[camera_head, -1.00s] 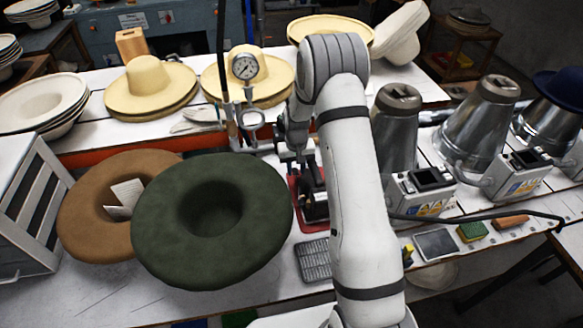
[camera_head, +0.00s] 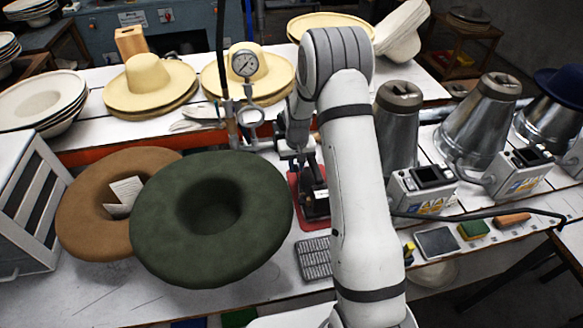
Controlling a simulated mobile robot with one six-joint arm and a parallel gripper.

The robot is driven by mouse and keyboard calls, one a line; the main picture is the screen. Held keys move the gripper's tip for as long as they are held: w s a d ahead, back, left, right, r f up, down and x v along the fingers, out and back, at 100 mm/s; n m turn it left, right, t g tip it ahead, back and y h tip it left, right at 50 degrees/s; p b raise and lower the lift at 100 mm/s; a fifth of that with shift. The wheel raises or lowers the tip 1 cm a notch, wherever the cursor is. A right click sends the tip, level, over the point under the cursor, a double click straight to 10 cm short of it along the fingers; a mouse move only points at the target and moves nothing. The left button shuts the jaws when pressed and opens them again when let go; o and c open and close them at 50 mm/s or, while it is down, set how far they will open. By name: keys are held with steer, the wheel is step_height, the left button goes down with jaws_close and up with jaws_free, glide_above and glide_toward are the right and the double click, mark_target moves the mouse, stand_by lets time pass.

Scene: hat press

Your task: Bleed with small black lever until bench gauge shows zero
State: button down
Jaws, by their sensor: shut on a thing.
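My gripper (camera_head: 300,158) is beyond my white arm, low over a black device on a red base (camera_head: 309,200), to the right of the green hat. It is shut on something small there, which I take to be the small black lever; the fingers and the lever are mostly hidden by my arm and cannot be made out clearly.
A dark green hat (camera_head: 165,235) and a brown hat (camera_head: 85,235) lie at the left front. Metal cones (camera_head: 478,125) with control boxes (camera_head: 424,190) stand at the right. A black hose (camera_head: 490,214) crosses the bench front. A grey grid pad (camera_head: 314,258) lies near my arm.

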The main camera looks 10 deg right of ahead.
steer(key=r+t+b, duration=0.1)
steer(key=b, duration=0.2)
steer(key=shift+s+t, duration=0.35)
steer(key=shift+t, duration=0.05)
steer(key=shift+s+r+t+b, duration=0.15)
steer(key=shift+r+t+b, duration=0.25)
steer(key=shift+r+b, duration=0.1)
steer(key=c, duration=1.6)
jaws_free()
steer(key=shift+b+v, duration=0.6)
steer(key=shift+v, duration=3.25)
